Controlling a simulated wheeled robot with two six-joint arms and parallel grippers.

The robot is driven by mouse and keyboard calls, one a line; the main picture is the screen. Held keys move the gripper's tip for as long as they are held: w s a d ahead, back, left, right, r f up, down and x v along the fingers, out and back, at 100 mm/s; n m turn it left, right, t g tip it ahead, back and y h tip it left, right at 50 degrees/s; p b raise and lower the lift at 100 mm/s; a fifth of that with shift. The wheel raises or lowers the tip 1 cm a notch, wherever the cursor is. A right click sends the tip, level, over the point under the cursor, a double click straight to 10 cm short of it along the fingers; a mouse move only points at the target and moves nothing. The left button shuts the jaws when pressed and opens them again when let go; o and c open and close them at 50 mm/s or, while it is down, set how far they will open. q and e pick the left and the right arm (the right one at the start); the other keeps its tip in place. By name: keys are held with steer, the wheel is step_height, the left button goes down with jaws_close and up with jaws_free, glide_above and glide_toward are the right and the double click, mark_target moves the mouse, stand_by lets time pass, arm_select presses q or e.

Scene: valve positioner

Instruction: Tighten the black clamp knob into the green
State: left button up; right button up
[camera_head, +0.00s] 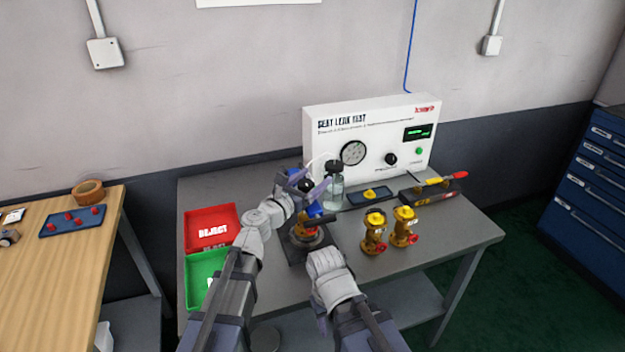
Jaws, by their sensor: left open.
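A black knob (306,185) shows on top of the clamp fixture, which stands on a dark base (297,252) at the table's front middle. My left gripper (303,187) is open at the knob, with a finger to each side of it; I cannot tell whether they touch it. A yellow-brown valve body (304,234) with a blue part (315,210) sits in the fixture below, partly hidden by my left arm. No green mark on the clamp can be made out. My right arm reaches in just right of the fixture; its gripper fingers do not show.
The white seat leak test panel (325,150) stands behind, with a clear bottle (333,190) before it. Two yellow valves (374,232) (404,227) stand right of the fixture. Red reject (212,212) and green (205,268) trays lie left. The table's right front is clear.

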arm_select(q)
jaws_close()
stand_by(0.7)
